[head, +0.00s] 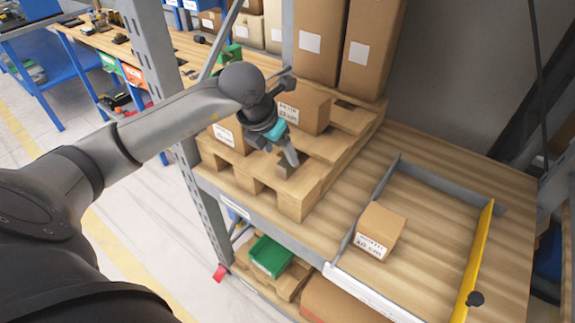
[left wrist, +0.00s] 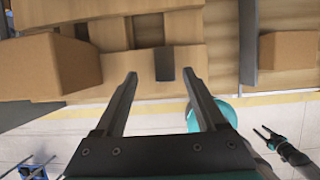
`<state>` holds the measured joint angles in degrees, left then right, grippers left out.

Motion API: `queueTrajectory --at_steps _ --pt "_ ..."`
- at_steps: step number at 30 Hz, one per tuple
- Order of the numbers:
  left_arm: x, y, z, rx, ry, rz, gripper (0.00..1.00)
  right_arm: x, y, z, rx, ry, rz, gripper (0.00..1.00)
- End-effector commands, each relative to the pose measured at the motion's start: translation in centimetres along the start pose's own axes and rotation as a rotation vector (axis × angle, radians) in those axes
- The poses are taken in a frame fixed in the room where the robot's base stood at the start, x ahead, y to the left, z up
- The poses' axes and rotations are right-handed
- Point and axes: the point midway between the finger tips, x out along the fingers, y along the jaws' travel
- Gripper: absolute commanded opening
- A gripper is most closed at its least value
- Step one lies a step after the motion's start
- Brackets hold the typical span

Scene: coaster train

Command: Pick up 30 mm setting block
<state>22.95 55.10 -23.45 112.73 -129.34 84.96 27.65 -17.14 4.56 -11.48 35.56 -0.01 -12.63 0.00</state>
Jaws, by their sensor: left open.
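A small dark grey block, which looks like the setting block (head: 287,167), stands on the front part of the wooden pallet. It also shows in the left wrist view (left wrist: 165,64), ahead of and between my two fingertips. My left gripper (head: 292,157) is open and points down at it, with its tips close to the block. I cannot tell whether a finger touches it. No marking is readable on the block. My right gripper (left wrist: 264,132) shows small at the right of the left wrist view, its fingers apart and empty.
The pallet (head: 300,203) also bears a labelled carton (head: 305,108) behind the gripper and another carton (head: 228,136) to its left. Tall cartons (head: 318,40) stand at the back. To the right, a carton (head: 380,230) sits in a framed bay with a yellow rail (head: 474,260). A grey rack post (head: 190,165) stands left.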

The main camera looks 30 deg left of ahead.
Motion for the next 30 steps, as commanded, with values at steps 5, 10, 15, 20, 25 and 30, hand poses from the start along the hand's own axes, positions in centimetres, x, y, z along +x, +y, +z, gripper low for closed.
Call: queueTrajectory --at_steps 5,10,15,20,25,30 --pt "2.3 -0.7 0.4 -0.001 0.003 -0.005 0.72 -0.2 -0.2 0.0 0.0 0.0 -0.002 0.5" --pt "4.4 -0.7 0.4 -0.001 0.002 -0.001 0.72 -0.1 -0.2 0.0 0.0 0.0 -0.002 0.5" --pt "4.9 -0.7 0.4 0.001 0.0 -0.002 0.72 -0.1 -0.2 0.0 0.0 -0.001 -0.002 0.5" --pt "4.9 -0.7 0.4 0.001 0.001 -0.002 0.7 -0.1 -0.2 0.0 0.0 -0.001 -0.002 0.5" --pt "4.9 -0.7 0.4 0.001 0.001 -0.001 0.51 -0.1 -0.1 0.1 0.0 -0.001 -0.002 0.5" --pt "4.8 -0.7 0.4 0.001 0.001 -0.001 0.32 -0.1 -0.1 0.1 0.001 -0.001 -0.002 0.5"
